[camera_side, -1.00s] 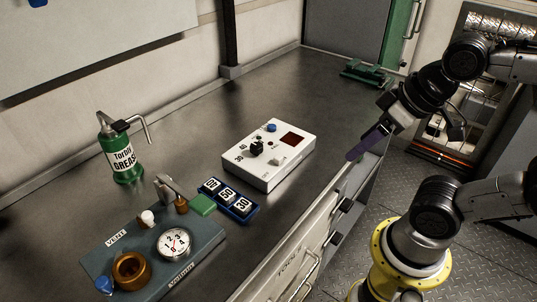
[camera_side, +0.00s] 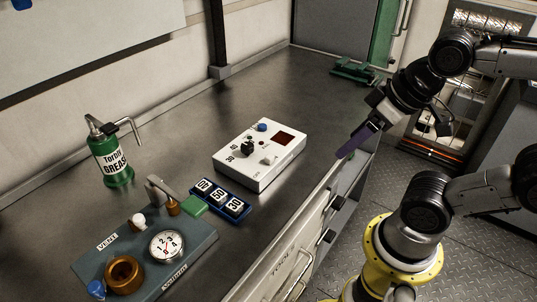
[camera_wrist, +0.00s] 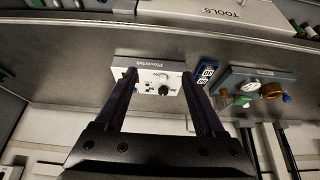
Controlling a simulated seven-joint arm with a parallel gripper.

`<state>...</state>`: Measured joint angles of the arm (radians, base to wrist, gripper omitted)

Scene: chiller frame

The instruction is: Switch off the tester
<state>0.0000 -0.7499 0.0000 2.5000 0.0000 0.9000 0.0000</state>
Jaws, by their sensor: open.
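The tester, a white box (camera_side: 246,170), lies on the dark metal bench in the side view. Its top carries a black knob (camera_side: 247,146) with numbers beside it, a blue button (camera_side: 262,127), a dark reddish display (camera_side: 286,140) and a small pale switch-like part (camera_side: 266,161). Which way that part is set is too small to tell. My gripper (camera_side: 345,153) is right of the tester, above the bench's front edge, empty and apart from it. In the wrist view the tester (camera_wrist: 150,76) shows between the spread fingers (camera_wrist: 160,76), which cover parts of its sides.
A blue tray (camera_side: 233,214) of number blocks lies near the tester. A grey-blue gauge panel (camera_side: 200,243) and a green grease can (camera_side: 113,165) stand at left. A green fixture (camera_side: 354,71) sits at the far end. The bench behind the tester is clear.

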